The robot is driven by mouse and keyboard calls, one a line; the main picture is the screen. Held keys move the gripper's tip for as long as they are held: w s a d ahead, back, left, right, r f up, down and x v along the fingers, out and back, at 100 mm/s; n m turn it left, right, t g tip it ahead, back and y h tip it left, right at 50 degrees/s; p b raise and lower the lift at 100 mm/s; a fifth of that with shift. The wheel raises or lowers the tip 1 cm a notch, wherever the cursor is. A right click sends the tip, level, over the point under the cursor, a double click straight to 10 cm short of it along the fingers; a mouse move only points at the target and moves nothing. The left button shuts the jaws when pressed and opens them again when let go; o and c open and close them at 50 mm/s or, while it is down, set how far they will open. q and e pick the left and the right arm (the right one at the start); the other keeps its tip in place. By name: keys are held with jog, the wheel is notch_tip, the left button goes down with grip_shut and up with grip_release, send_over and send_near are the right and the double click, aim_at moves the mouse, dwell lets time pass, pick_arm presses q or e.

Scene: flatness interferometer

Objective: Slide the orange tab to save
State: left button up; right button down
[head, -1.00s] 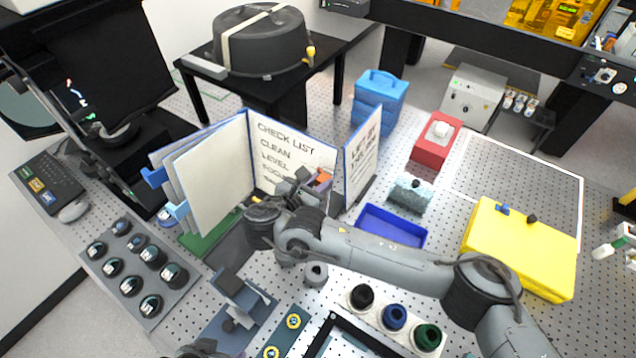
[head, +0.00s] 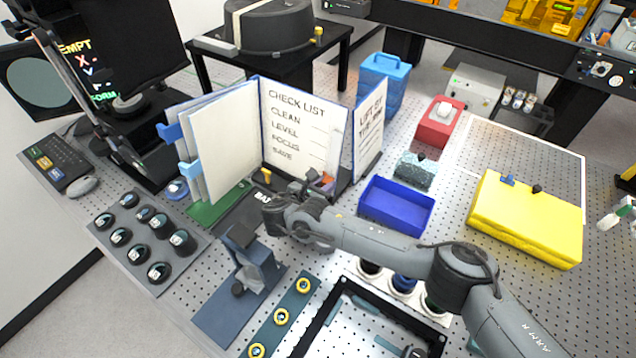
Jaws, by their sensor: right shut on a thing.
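The open checklist board (head: 292,120) stands upright with the lines CLEAN, LEVEL, FOCUS and SAVE. The orange tab (head: 328,179) shows in part at the lower right of the checklist page, right beside my right gripper's fingers. My right gripper (head: 312,184) is in front of the page's lower edge, to the right of the word SAVE. It is shut on the orange tab; the fingers hide part of it and the exact contact. My left gripper is not in view.
A blue open tray (head: 397,222) lies right of my right gripper. A blue-grey stand (head: 250,262) and a dark grey tray of knobs (head: 185,263) are at the lower left. A yellow case (head: 525,220) lies at the right. A folded side panel (head: 369,130) stands close right of the gripper.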

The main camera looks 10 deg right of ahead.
aim_at(334, 171)
jog(key=shift+s+f, duration=0.1)
jog(key=shift+f, duration=0.2)
jog(key=c, duration=1.2)
grip_release()
jog(key=shift+c, duration=0.2)
jog(key=o, duration=0.3)
jog(key=shift+r, duration=0.15)
jog(key=shift+r, duration=0.4)
jog(key=r, duration=0.3)
jog(key=shift+s+d+r, duration=0.1)
jog(key=shift+d+r, duration=0.15)
jog(key=shift+s+d+r+p, duration=0.3)
jog(key=shift+s+d+r, duration=0.8)
jog(key=shift+s+d, duration=0.25)
jog(key=shift+s+d+r+p, duration=0.3)
jog(key=shift+s+d+r, duration=0.8)
jog(key=shift+d, duration=0.3)
jog(key=shift+s+d+r+p, duration=0.3)
jog(key=shift+s+d+r, duration=0.75)
jog(key=shift+s+d, duration=0.3)
